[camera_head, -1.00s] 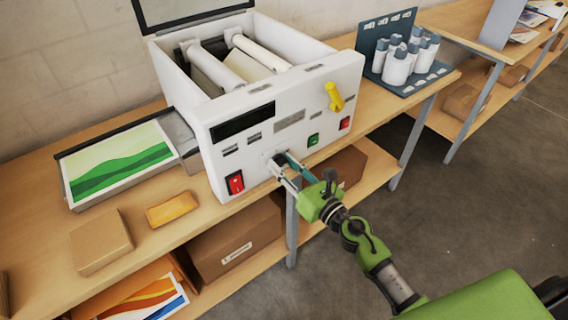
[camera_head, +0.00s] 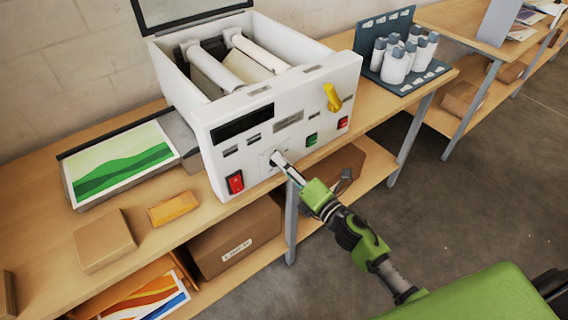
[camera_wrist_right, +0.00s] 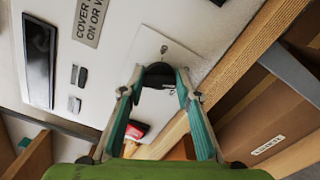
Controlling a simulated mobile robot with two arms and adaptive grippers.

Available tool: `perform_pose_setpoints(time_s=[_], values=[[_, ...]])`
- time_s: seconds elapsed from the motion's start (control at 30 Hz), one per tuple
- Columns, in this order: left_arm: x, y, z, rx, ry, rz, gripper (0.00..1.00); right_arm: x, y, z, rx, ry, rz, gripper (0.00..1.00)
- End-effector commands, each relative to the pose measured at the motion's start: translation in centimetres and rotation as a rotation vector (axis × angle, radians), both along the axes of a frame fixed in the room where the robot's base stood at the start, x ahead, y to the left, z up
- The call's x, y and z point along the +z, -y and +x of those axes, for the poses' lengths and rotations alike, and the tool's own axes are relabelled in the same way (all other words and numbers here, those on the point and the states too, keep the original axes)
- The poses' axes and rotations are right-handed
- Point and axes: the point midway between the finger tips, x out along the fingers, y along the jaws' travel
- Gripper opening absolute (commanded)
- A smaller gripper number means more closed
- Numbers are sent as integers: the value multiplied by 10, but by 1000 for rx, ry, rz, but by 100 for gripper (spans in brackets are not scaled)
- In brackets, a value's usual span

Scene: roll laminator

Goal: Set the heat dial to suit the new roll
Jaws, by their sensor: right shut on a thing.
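The white roll laminator (camera_head: 290,104) stands on the wooden bench with its lid up and two pale rollers showing inside. The dark heat dial (camera_head: 276,157) is low on its front panel, and it also shows in the right wrist view (camera_wrist_right: 160,72), between the fingertips. My right gripper (camera_head: 279,160) is shut on the dial, with its fingers on either side of it. The gripper hides most of the dial, and I cannot read its setting. My left gripper is not in view.
A red switch (camera_head: 235,182) is left of the dial; a green button (camera_head: 311,139) and a yellow lever (camera_head: 332,98) are to its right. A tray with a green print (camera_head: 120,160) is at the left. White bottles (camera_head: 396,64) stand on a rack behind.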

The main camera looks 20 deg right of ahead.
Motion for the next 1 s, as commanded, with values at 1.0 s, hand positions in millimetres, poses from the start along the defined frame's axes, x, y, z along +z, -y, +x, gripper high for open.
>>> perform_pose_setpoints(time_s=[1.0], values=[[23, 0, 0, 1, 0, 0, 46, -4, 1, 0, -2, -293, 803, 9]])
